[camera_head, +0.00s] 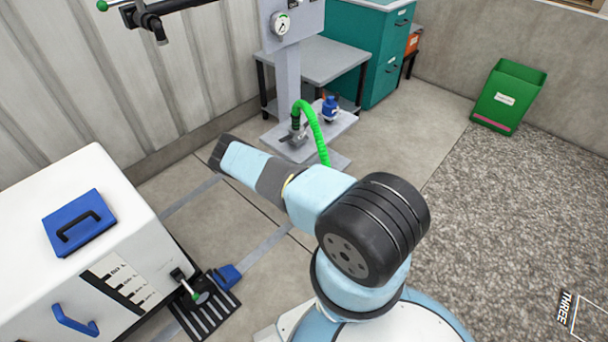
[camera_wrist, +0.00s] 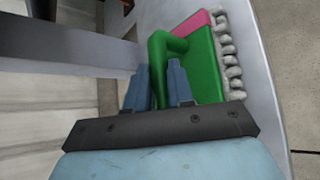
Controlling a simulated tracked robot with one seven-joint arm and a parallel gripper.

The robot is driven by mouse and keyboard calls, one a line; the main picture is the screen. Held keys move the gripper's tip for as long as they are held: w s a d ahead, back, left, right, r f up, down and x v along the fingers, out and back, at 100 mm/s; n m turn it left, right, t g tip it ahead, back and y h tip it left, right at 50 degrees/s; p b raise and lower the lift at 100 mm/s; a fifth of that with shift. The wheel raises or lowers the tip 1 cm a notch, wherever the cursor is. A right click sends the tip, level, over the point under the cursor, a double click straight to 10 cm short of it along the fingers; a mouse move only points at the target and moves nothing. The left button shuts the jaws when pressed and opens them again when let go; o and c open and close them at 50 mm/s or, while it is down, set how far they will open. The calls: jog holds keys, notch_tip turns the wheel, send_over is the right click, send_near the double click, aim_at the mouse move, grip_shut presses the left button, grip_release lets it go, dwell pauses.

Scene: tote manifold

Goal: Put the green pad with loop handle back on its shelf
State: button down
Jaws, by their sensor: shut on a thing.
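The green pad (camera_wrist: 206,75) shows in the wrist view, with a pink strip along one end and a grey, lumpy fringe along one long side. Its green loop handle (camera_wrist: 158,50) stands off the pad's face. My gripper (camera_wrist: 158,70) is shut on this handle, with a blue-grey finger on either side. A pale grey surface (camera_wrist: 268,75) lies behind the pad; I cannot tell whether the pad touches it. In the head view the dark end of my arm points left, and the fingers and pad are hidden. I cannot make out which surface is the pad's shelf.
A white cabinet (camera_head: 124,192) with a blue handled pad (camera_head: 79,222) stands at left. A grey post (camera_head: 287,75) with a gauge and green hose (camera_head: 313,119) stands behind my arm. A grey table (camera_head: 318,59), teal cabinet (camera_head: 364,45) and green bin (camera_head: 512,82) are farther back.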

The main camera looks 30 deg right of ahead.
jog(key=c, duration=1)
grip_release()
jog(key=shift+s, duration=0.1)
jog(key=v, duration=1.2)
jog(key=shift+f, duration=0.1)
